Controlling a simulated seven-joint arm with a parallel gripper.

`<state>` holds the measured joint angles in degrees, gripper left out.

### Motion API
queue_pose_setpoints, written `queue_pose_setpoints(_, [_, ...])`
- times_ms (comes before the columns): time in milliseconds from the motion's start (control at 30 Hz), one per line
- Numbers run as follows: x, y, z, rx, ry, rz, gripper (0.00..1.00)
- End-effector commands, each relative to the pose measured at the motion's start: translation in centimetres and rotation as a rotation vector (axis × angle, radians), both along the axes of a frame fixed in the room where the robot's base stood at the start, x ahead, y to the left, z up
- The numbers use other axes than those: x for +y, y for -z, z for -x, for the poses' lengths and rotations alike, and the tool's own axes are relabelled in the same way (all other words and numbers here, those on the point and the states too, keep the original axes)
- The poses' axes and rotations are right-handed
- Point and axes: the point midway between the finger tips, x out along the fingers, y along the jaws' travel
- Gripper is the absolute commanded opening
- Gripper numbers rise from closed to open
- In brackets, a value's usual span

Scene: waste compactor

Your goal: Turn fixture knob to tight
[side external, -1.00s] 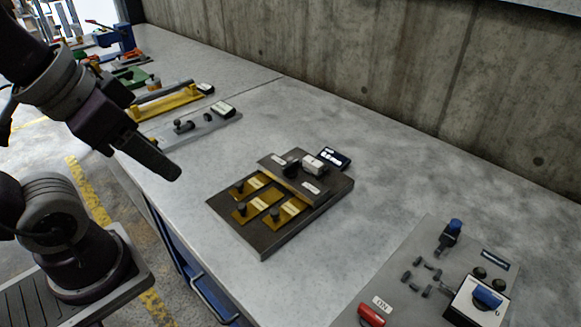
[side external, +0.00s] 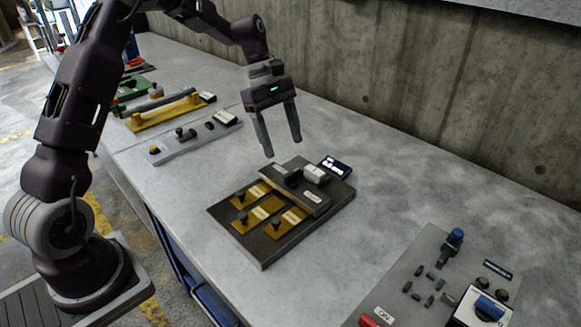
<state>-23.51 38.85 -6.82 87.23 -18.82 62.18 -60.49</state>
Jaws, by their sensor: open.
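The fixture (side external: 265,250) is a dark plate on the bench with several brass pieces (side external: 262,212) on it, each carrying a small dark knob. A raised dark block at its back bears a black round knob (side external: 294,179) beside a light grey-white part (side external: 315,174). A small black display (side external: 335,167) stands behind it; its text is too small to read. Which knob is the fixture knob, and its setting, I cannot tell. My gripper (side external: 281,147) is open and empty, pointing down above and just behind the block's left side, apart from it.
Grey and yellow fixtures (side external: 165,112) stand at the back left. A concrete wall (side external: 400,80) bounds the bench behind.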

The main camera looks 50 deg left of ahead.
Motion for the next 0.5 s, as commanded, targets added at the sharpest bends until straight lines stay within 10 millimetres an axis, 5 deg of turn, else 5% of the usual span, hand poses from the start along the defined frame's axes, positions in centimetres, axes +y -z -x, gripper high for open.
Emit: queue_pose_setpoints(500, [-2.5, 7.0, -0.3, 0.015, -0.026, 0.012, 0.67])
